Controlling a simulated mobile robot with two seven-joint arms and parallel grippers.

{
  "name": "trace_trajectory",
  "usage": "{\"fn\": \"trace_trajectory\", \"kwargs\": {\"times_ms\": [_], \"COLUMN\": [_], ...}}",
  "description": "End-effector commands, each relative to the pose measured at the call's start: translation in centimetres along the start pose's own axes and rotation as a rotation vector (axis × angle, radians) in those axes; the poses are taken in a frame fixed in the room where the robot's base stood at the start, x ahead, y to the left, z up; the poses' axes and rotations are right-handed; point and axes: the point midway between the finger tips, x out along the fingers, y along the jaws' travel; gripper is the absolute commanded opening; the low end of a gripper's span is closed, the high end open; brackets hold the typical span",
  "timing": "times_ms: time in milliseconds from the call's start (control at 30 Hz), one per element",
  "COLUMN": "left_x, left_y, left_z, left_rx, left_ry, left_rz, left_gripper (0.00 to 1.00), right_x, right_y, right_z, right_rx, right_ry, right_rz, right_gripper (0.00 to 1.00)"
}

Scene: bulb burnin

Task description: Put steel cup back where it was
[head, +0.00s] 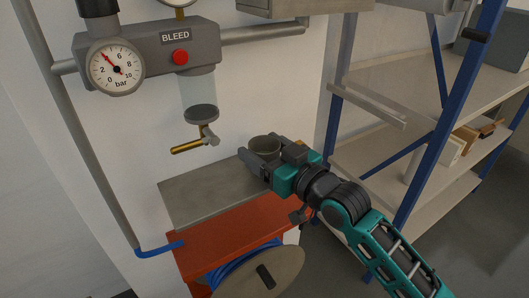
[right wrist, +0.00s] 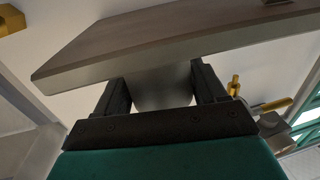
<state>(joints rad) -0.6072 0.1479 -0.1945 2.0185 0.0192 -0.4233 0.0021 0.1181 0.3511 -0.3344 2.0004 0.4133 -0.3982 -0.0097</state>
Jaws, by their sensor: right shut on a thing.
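The steel cup (head: 264,146) is a small grey open-topped cup, held upright or nearly so over the right end of a flat grey shelf plate (head: 195,190). My right gripper (head: 254,160) is shut on the cup, with its dark fingers around the sides. In the right wrist view the cup (right wrist: 162,92) shows between the two fingers, close to the plate's edge (right wrist: 150,62). I cannot tell whether the cup touches the plate. The fingers and gripper body hide the cup's lower part in the head view. My left gripper is not in view.
Above the plate hang a bleed unit (head: 150,52) with a pressure gauge (head: 116,68), a clear bowl and a brass drain tap (head: 190,146). A red stand (head: 215,240) and hose reel (head: 262,275) are below. Blue-post shelving (head: 440,130) stands at the right. The plate's left part is bare.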

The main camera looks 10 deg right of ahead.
Motion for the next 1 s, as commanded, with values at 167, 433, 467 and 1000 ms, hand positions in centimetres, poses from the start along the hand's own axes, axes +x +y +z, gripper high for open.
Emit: {"fn": "trace_trajectory", "kwargs": {"times_ms": [167,433,467,1000], "left_x": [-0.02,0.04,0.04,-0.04], "left_y": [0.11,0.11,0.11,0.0], "left_z": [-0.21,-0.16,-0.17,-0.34], "left_rx": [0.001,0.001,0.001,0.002], "left_ry": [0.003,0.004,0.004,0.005], "left_rz": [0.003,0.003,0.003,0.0], "left_gripper": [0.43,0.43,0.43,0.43], "right_x": [0.0,0.0,0.0,-0.68], "right_y": [0.01,0.02,0.02,0.06], "right_z": [-0.05,0.3,0.3,0.01], "right_rx": [0.0,0.0,0.0,0.0], "right_ry": [0.001,-0.001,-0.001,-0.002], "right_rz": [0.0,0.0,0.0,0.001], "right_gripper": [0.35,0.78,0.81,0.96]}}
